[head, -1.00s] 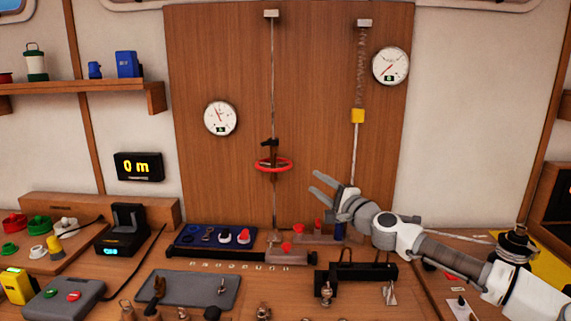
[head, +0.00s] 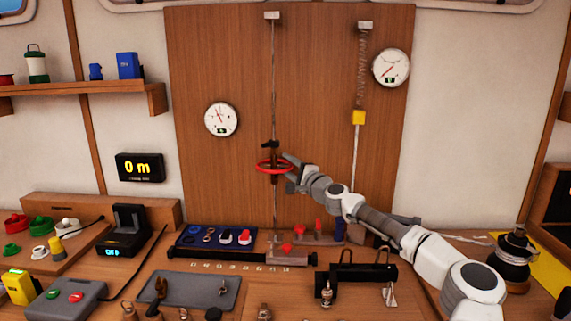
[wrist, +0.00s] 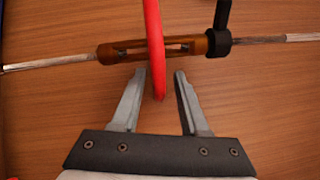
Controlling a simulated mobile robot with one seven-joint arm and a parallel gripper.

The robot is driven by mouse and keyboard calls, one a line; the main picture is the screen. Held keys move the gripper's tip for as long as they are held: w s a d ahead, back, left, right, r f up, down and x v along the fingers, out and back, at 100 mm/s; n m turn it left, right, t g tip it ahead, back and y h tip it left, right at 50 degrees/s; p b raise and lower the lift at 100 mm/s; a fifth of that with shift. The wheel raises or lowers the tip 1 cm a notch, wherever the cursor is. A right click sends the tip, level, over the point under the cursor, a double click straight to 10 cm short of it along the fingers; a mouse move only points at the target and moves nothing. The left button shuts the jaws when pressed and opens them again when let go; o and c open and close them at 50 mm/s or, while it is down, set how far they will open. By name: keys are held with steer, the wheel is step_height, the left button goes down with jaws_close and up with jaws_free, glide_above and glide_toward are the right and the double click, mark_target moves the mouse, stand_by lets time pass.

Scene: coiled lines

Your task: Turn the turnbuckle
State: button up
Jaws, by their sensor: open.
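In the head view the red wheel (head: 270,167) stands at the panel's middle. My gripper (head: 286,163) is at the right side of the wheel. A black clamp (wrist: 218,42) sits at one end of the body.
Two round gauges (head: 221,119) (head: 391,68) hang on the panel. A second line with a spring (head: 361,65) and a yellow block (head: 358,117) hangs right of the wheel. The bench below holds a blue tray (head: 190,238), a grey mat (head: 190,289) and a black rack (head: 350,274).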

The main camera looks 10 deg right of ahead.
steer(key=shift+w+a, duration=0.2)
steer(key=shift+w, duration=0.25)
steer(key=shift+c, duration=0.2)
steer(key=shift+r, duration=0.1)
jaws_close()
